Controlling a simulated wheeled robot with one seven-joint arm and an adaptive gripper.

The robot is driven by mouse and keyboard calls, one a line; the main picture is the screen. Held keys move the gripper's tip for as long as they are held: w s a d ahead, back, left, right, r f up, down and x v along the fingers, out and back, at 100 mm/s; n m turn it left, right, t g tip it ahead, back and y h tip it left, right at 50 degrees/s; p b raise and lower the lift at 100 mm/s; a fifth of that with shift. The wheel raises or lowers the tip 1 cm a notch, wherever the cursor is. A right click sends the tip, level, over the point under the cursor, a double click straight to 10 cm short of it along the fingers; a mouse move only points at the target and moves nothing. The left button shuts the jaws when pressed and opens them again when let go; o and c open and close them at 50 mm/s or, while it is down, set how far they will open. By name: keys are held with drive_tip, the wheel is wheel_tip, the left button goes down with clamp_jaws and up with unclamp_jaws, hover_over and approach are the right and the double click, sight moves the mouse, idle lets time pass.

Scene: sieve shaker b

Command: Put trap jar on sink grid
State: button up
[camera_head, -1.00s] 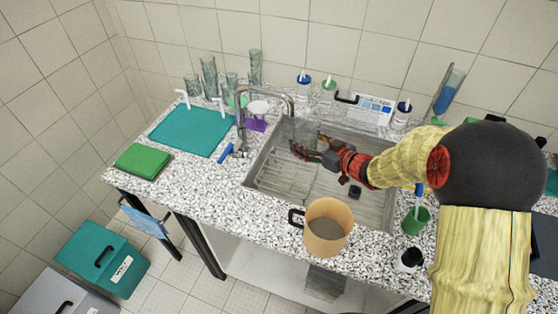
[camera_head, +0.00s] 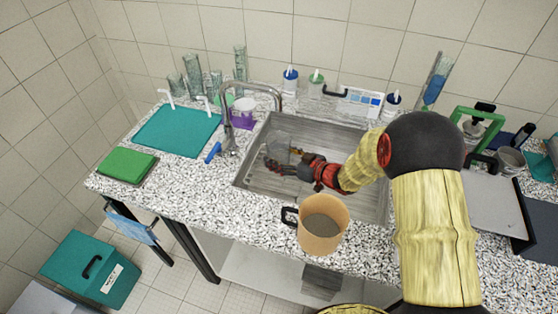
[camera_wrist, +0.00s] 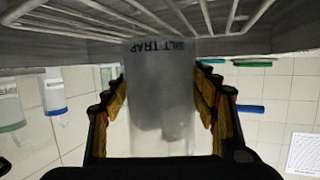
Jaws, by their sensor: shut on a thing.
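The trap jar is a clear, frosted jar (camera_wrist: 160,105) with dark "SILT TRAP" lettering near one end. It fills the space between my fingers in the wrist view. My gripper (camera_head: 273,158) is shut on it, low inside the left part of the sink. In the head view the jar (camera_head: 281,152) shows only faintly beside the dark fingers. The sink grid, a rack of metal wires (camera_wrist: 225,18), lies very close to the lettered end of the jar. I cannot tell whether they touch.
The sink (camera_head: 350,205) has raised walls, and a tap (camera_head: 230,135) stands at its left rim. A tan pot (camera_head: 322,222) stands on the counter in front. A teal mat (camera_head: 178,130) lies to the left. Bottles (camera_head: 290,80) and glassware line the back.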

drive_tip(key=shift+f, duration=0.55)
drive_tip(key=shift+f, duration=0.1)
drive_tip(key=o, duration=1.5)
drive_tip(key=shift+o, duration=0.2)
